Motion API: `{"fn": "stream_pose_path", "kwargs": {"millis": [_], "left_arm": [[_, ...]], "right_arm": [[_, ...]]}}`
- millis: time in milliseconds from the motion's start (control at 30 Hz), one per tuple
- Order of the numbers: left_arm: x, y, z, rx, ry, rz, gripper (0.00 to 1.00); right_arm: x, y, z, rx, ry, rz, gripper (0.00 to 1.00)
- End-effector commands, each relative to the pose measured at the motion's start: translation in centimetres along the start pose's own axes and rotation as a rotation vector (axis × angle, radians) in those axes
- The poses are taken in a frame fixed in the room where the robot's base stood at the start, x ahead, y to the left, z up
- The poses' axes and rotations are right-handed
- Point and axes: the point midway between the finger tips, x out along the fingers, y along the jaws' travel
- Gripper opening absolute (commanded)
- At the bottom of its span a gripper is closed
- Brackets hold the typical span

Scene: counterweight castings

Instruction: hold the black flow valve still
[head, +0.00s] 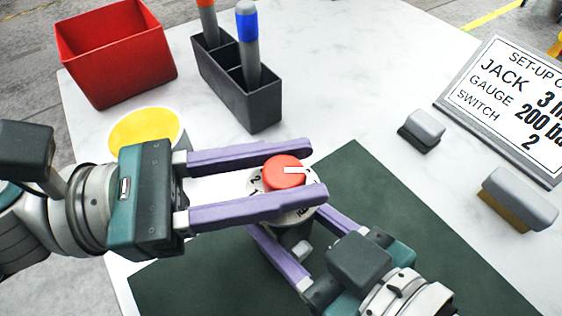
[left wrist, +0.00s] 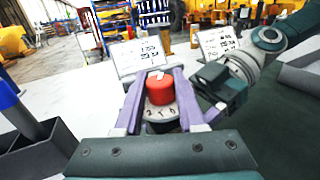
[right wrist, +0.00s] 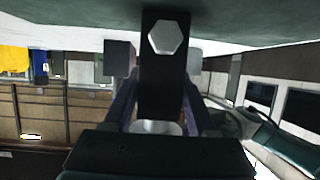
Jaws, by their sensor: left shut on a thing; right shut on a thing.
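The flow valve has a red knob (head: 283,172) with a white pointer mark, above a pale dial with numbers. Its dark body (head: 292,236) shows below the dial. My left gripper (head: 312,172) is shut on the red knob, its purple fingers on either side. The knob also shows in the left wrist view (left wrist: 160,88), above the numbered dial (left wrist: 162,113). My right gripper (head: 288,226) is shut on the valve's body from the front right, below the left fingers. The right wrist view shows the black body (right wrist: 165,85) with a hexagonal bolt between the fingers.
A dark green mat (head: 385,215) lies under the valve. Two grey-topped blocks (head: 424,126) (head: 520,198) and a set-up sign (head: 520,100) are at right.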

Motion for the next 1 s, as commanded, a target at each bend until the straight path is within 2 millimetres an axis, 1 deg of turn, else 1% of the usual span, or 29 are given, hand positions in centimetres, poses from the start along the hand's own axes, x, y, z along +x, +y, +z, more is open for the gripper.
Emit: {"fn": "stream_pose_path", "kwargs": {"millis": [33, 500, 700, 1000], "left_arm": [[0.10, -0.34, 0.03, -0.004, -0.004, 0.041, 0.00], [0.17, -0.23, 0.14, -0.005, 0.005, 0.462, 0.00], [0.17, -0.17, 0.16, -0.003, 0.008, 0.586, 0.00], [0.14, -0.11, 0.17, 0.000, 0.012, 0.680, 0.00]], "right_arm": [[0.02, -0.04, 0.04, -0.001, -0.001, -0.001, 0.00], [0.02, -0.09, 0.05, -0.001, -0.001, -0.002, 0.00], [0.02, -0.11, 0.06, -0.001, -0.002, -0.003, 0.00], [0.01, -0.15, 0.07, -0.001, -0.002, -0.004, 0.00]]}}
